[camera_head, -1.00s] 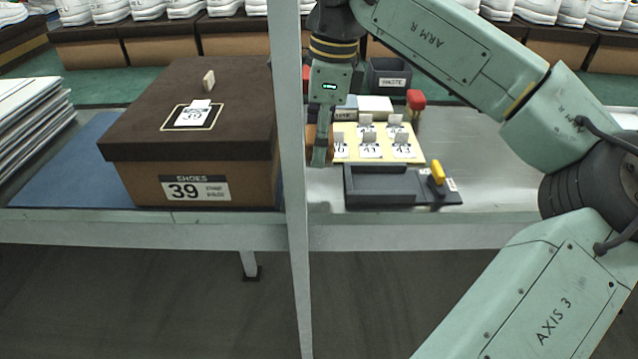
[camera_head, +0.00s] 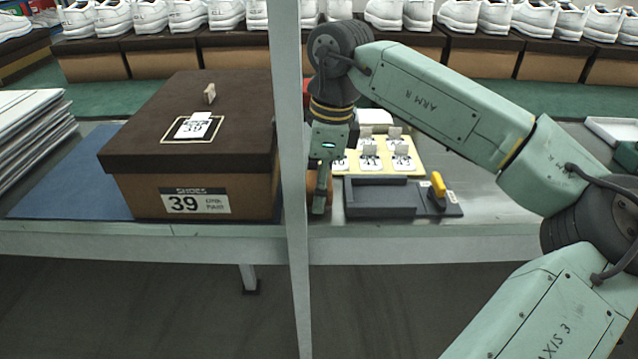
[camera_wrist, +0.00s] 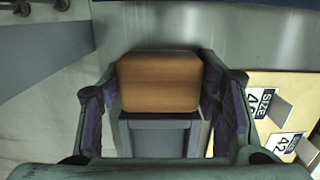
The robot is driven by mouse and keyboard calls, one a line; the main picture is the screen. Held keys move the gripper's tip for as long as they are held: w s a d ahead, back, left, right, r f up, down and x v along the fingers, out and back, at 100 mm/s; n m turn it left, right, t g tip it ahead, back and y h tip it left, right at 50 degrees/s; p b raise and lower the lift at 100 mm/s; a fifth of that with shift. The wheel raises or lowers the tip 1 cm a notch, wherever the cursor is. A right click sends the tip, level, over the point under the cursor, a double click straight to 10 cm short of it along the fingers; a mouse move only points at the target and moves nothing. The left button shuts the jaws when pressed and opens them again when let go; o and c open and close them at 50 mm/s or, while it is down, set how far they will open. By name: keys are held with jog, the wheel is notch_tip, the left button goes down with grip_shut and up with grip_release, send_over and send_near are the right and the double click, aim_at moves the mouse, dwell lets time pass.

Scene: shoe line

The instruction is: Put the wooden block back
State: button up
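My gripper (camera_head: 320,205) points down at the near left part of the bench, just right of the grey upright post. In the wrist view the wooden block (camera_wrist: 160,80) is a plain orange-brown piece between my two fingers (camera_wrist: 160,95), which lie close along its left and right sides. My gripper looks shut on it. In the head view only a brown sliver of the block shows beside my fingers. I cannot tell whether its underside touches the bench.
A dark tray (camera_head: 380,205) with a yellow handle (camera_head: 438,184) lies right of my gripper. Behind it is a yellow board (camera_head: 425,168) with size cards. The grey post (camera_head: 290,150) and a brown shoe box (camera_head: 190,108) marked 39 stand left. Bare bench (camera_head: 490,205) shows right.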

jog(key=o, duration=0.4)
jog(key=shift+c, duration=0.2)
notch_tip(320, 180, up, 12)
jog(key=d, duration=0.1)
jog(key=shift+d+r+p, duration=0.15)
jog(key=shift+d+p, duration=0.1)
jog(key=shift+p, duration=0.15)
